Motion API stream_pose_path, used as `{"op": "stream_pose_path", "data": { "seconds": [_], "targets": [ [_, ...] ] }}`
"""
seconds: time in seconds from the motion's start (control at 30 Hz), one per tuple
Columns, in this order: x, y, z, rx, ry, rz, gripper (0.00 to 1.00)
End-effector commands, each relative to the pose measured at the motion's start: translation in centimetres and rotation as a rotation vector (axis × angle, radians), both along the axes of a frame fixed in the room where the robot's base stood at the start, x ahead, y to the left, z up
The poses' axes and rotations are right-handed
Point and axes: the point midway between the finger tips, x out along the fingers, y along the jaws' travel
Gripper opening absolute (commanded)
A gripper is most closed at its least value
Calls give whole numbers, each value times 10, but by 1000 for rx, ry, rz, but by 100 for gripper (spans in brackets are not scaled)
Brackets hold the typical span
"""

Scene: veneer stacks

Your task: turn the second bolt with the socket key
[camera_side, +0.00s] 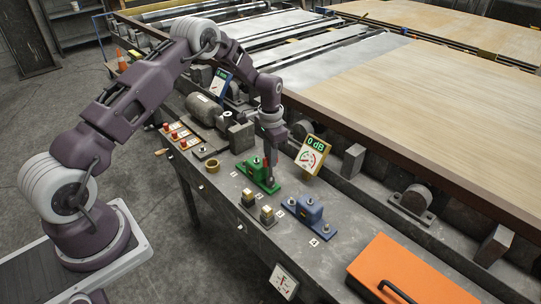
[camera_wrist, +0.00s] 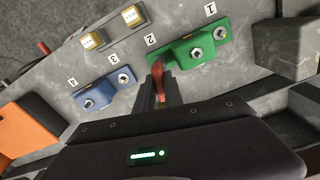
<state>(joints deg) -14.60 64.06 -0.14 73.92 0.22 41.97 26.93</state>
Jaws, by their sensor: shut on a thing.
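The green fixture (camera_side: 254,173) stands on the bench, and shows in the wrist view (camera_wrist: 183,52) beside labels 1 and 2. One bolt (camera_wrist: 220,33) is near label 1, and a hex head (camera_wrist: 196,54) sits on its raised middle. My gripper (camera_side: 270,150), also in the wrist view (camera_wrist: 160,92), points down over the end near label 2. It is shut on a slim tool with a red part (camera_wrist: 158,72), seemingly the socket key. The tool hides the second bolt's place; I cannot tell whether it is seated on a bolt.
A blue fixture (camera_side: 305,211) with bolts stands near labels 3 and 4. Small yellow-topped blocks (camera_side: 267,213) lie in front. An orange case (camera_side: 405,275) fills the bench's right end. A brass ring (camera_side: 212,166) lies left.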

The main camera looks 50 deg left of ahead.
Motion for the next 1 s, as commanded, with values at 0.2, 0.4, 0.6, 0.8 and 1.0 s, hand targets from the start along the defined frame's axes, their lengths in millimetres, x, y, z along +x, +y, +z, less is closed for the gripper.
{"op": "stream_pose_path", "data": {
  "seconds": [0.2, 0.4, 0.6, 0.8, 1.0],
  "targets": [
    [0, 0, -5, 0, 0, 0, 0],
    [0, 0, -9, 0, -1, 0, 0],
    [0, 0, -11, 0, -1, -23, 0],
    [0, 0, -11, -2, -2, -401, 0],
    [0, 0, -11, -1, -2, -920, 0]
  ]
}}
